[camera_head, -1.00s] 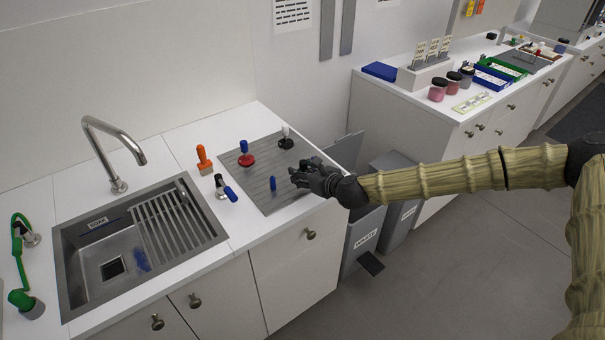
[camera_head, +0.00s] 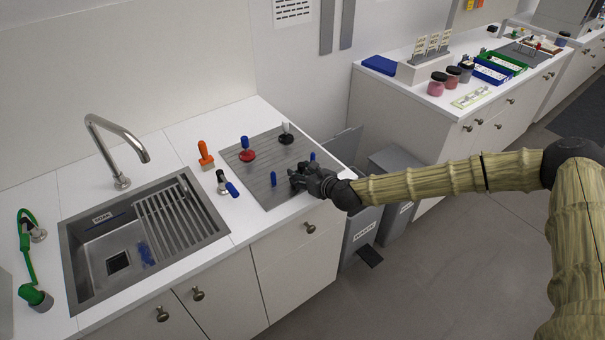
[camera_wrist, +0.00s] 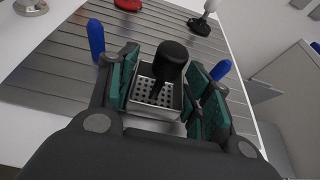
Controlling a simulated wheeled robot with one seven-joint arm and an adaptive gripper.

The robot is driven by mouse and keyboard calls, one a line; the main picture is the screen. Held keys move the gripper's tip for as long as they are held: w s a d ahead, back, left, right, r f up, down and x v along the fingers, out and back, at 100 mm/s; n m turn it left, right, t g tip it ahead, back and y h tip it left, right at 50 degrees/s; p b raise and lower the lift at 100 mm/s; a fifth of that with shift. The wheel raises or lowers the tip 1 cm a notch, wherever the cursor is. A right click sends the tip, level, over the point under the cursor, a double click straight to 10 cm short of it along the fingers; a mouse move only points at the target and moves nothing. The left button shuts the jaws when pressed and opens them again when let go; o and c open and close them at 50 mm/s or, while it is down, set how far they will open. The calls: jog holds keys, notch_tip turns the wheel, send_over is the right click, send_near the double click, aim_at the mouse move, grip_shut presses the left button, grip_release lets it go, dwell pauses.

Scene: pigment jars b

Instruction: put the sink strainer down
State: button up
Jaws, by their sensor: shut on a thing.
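The sink strainer (camera_wrist: 152,96) is a small square metal basket with punched holes and a black knob (camera_wrist: 173,60). In the wrist view it sits between the green pads of my gripper (camera_wrist: 162,84), which is shut on it. In the head view my gripper (camera_head: 296,181) is low over the right part of the grey ribbed drainboard (camera_head: 255,192) and hides the strainer. I cannot tell whether the strainer's base touches the board.
Blue upright pegs stand on both sides of my gripper, left (camera_head: 274,179) and right (camera_head: 312,157). A red-based tool (camera_head: 247,154) and a black-based one (camera_head: 286,138) stand behind. The sink (camera_head: 150,245) lies left; bins (camera_head: 362,232) stand beyond the counter's right edge.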

jog(key=shift+f, duration=0.1)
jog(key=o, duration=1.5)
jog(key=shift+c, duration=0.2)
jog(key=shift+r, duration=0.2)
jog(key=shift+s+d, duration=0.15)
jog(key=shift+s, duration=0.05)
jog(key=b+v, duration=0.4)
jog(key=v, duration=0.7)
jog(key=shift+s+r, duration=0.15)
jog(key=shift+r, duration=0.05)
